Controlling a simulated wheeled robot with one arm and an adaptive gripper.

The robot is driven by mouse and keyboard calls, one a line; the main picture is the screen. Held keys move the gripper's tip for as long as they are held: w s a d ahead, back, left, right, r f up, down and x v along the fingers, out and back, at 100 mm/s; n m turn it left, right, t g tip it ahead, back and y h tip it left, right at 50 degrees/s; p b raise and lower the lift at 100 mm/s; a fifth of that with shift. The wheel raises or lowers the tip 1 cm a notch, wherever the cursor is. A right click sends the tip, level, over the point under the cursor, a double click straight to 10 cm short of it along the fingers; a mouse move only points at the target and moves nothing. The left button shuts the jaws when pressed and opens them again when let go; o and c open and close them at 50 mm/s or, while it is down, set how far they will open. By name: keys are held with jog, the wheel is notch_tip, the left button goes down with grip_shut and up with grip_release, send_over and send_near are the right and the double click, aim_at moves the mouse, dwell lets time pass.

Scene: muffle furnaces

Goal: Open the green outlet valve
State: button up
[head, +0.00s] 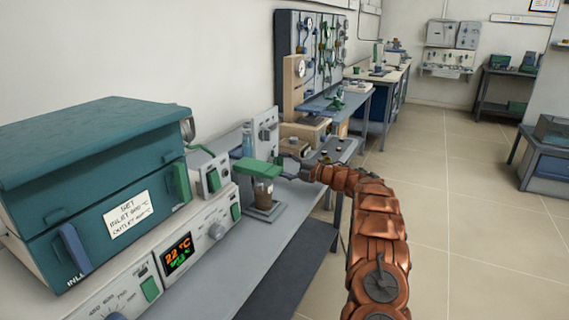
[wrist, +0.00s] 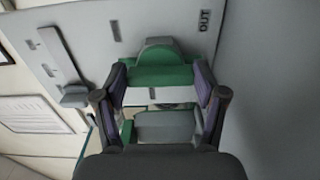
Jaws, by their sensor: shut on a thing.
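The green outlet valve handle (wrist: 158,72) is in the middle of the wrist view, against a light grey panel (wrist: 185,22) marked "OUT". Its rounded green top stands behind the bar. My gripper (wrist: 162,92) has one finger on each side of the green bar and is shut on it. In the head view my gripper (head: 290,166) is at the far end of my copper-coloured arm, above the bench. The contact there is too small to make out. A green bar (head: 258,170) shows just left of the gripper; I cannot tell if it is the same handle.
A teal furnace (head: 85,165) with a lit display (head: 178,252) stands at the left of the bench (head: 285,225). A grey lever (wrist: 72,92) is left of the handle in the wrist view. Tiled floor (head: 455,220) is clear at the right.

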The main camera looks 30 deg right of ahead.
jog(key=o, duration=1.1)
jog(key=shift+o, duration=0.2)
jog(key=v, duration=1.2)
jog(key=shift+a+f, duration=0.1)
